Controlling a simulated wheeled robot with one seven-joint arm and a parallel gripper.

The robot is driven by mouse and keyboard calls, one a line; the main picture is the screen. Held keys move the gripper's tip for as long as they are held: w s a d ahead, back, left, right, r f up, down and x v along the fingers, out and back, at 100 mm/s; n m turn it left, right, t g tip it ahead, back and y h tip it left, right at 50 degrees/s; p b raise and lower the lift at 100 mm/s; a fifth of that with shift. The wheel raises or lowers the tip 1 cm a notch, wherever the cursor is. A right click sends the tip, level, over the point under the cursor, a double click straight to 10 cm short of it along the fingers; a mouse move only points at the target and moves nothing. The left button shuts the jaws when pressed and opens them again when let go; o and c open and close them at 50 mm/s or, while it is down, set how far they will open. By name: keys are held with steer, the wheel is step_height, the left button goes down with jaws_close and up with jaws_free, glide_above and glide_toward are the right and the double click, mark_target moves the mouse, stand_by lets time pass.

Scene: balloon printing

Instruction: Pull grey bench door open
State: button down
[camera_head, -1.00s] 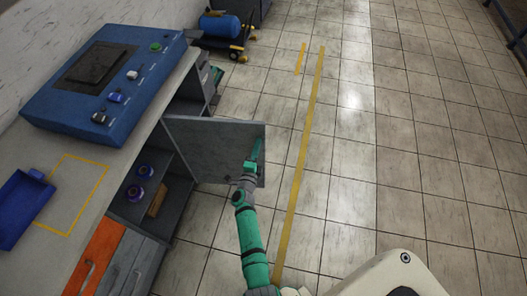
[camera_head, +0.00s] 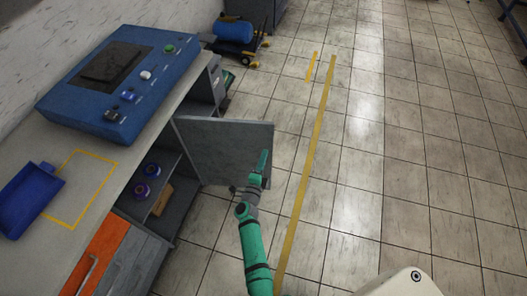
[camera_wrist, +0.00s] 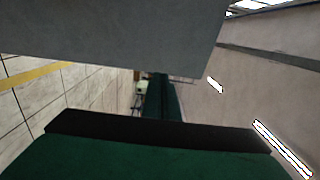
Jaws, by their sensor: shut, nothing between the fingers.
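The grey bench door (camera_head: 225,148) stands wide open, sticking out from the bench toward the floor at roughly a right angle. In the wrist view the grey door panel (camera_wrist: 130,30) fills the upper part, close in front of the camera. My green gripper (camera_head: 264,160) is shut and empty, beside the door's face near its outer edge. I cannot tell whether it touches the door. In the wrist view part of my gripper (camera_wrist: 160,100) shows just below the panel. The door's handle does not show.
The open cabinet (camera_head: 165,180) holds two small spools (camera_head: 147,178) and a brown block. An orange door (camera_head: 92,252) is beside it. A blue control panel (camera_head: 115,80) and blue tray (camera_head: 30,198) are on the bench.

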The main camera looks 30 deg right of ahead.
steer(key=s+a+r+n+t+y, duration=0.1)
steer(key=s+a+r+n+y, duration=0.2)
steer(key=s+a+n, duration=0.45)
steer(key=s+a+r+n+t+y, duration=0.2)
steer(key=s+a+r+n, duration=0.25)
steer(key=s, duration=0.65)
steer(key=s+a+r+n+t+y, duration=0.1)
steer(key=s+a+r+n+y, duration=0.15)
steer(key=s+a+n, duration=0.55)
steer(key=s+a+r+n+g+y, duration=0.1)
steer(key=s+a+r+n+y, duration=0.3)
steer(key=s, duration=0.9)
steer(key=a+r+n, duration=0.2)
steer(key=a+r, duration=0.2)
steer(key=r, duration=0.2)
steer(key=shift+s+r+n+g+y, duration=0.3)
steer(key=shift+g+y, duration=0.05)
steer(key=shift+g, duration=0.05)
steer(key=shift+w+d, duration=0.1)
steer(key=shift+d, duration=0.05)
